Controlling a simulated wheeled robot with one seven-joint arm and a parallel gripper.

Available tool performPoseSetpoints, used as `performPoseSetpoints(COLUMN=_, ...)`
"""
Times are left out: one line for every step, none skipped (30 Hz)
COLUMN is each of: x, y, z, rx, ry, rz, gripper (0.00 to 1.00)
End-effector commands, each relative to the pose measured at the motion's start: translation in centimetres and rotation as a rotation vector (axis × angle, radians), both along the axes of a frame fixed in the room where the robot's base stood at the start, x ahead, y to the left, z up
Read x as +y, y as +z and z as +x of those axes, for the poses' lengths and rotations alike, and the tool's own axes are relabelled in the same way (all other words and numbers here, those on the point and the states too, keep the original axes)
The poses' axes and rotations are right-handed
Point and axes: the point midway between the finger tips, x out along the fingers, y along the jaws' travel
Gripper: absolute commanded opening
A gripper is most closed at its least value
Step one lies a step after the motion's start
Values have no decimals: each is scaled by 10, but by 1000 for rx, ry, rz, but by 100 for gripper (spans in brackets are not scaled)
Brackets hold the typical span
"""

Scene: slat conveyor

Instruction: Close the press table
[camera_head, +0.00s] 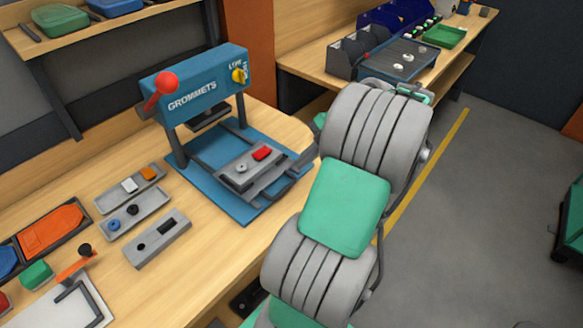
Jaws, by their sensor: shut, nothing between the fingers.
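The blue grommet press (205,90) stands on the wooden bench, with a red ball lever and a yellow knob. Its press table (262,188) is slid out of the frame towards the front right, clear of the press head. On it sits a grey block (238,178) with a grommet ring and a red piece (262,153). My gripper (303,161) is shut and empty, close to the right end of the press table. My arm hides most of it, and I cannot tell whether it touches the table.
Grey trays (133,215) with small parts and a slotted grey block (157,240) lie left of the press. An orange bin (52,230) and a clamp plate (75,305) are at the lower left. Another bench (310,66) stands behind.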

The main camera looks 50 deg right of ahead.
Motion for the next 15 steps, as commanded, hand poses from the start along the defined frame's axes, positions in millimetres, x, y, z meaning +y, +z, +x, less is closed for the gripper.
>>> performPoseSetpoints(x=5, y=-7, z=4, rx=3, ry=2, rz=3, gripper=0)
performPoseSetpoints(x=7, y=-12, z=6, rx=2, ry=3, rz=3, gripper=0)
performPoseSetpoints(x=10, y=-17, z=10, rx=2, ry=1, rz=4, gripper=0)
performPoseSetpoints(x=13, y=-22, z=13, rx=3, ry=1, rz=4, gripper=0)
performPoseSetpoints(x=16, y=-27, z=16, rx=4, ry=1, rz=5, gripper=0)
performPoseSetpoints(x=19, y=-34, z=20, rx=4, ry=0, rz=3, gripper=0)
performPoseSetpoints(x=21, y=-38, z=23, rx=3, ry=1, rz=4, gripper=0)
performPoseSetpoints(x=24, y=-43, z=26, rx=4, ry=0, rz=5, gripper=0)
performPoseSetpoints(x=26, y=-49, z=29, rx=4, ry=-1, rz=4, gripper=0)
performPoseSetpoints(x=29, y=-53, z=31, rx=4, ry=0, rz=3, gripper=0)
performPoseSetpoints(x=30, y=-57, z=34, rx=4, ry=0, rz=3, gripper=0)
performPoseSetpoints(x=32, y=-61, z=36, rx=3, ry=-1, rz=4, gripper=0)
performPoseSetpoints(x=33, y=-64, z=38, rx=4, ry=-2, rz=4, gripper=0)
performPoseSetpoints(x=34, y=-66, z=39, rx=4, ry=-1, rz=3, gripper=0)
performPoseSetpoints(x=35, y=-69, z=40, rx=3, ry=-1, rz=2, gripper=0)
